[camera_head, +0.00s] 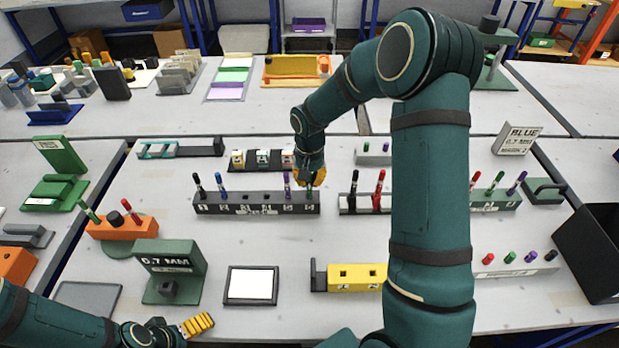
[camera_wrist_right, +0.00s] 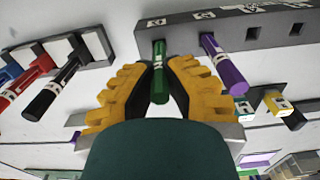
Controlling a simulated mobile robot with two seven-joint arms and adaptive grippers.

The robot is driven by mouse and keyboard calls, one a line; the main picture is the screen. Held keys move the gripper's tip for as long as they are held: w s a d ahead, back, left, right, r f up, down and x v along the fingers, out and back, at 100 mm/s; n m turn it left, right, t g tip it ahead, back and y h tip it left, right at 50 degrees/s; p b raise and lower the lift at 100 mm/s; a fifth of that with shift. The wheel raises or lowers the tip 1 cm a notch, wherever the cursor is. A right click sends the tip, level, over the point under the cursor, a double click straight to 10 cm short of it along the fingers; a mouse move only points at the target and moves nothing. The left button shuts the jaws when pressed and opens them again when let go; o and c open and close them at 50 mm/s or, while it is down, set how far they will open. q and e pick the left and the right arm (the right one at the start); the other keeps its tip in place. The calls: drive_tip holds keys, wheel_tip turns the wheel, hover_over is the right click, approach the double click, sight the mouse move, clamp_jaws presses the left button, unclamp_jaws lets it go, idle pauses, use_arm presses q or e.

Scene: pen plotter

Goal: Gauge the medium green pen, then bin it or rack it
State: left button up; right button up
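A dark grey numbered rack (camera_head: 240,209) stands mid-table and also shows in the wrist view (camera_wrist_right: 250,28). A green pen (camera_wrist_right: 159,78) stands in its right end slot; the head view mostly hides it. My right gripper (camera_head: 311,178) reaches down over that end. A green 0.7 MM block (camera_head: 170,256) stands front left.
A black bin (camera_head: 590,240) stands at the right edge. A white pad (camera_head: 251,285) and a yellow block (camera_head: 357,277) lie in front. Another rack with red and black pens (camera_head: 363,205) stands close right of the gripper. A sign reading BLUE 0.7 MM (camera_head: 517,138) stands back right.

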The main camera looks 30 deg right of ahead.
drive_tip(key=o, duration=0.4)
drive_tip(key=shift+r, duration=0.1)
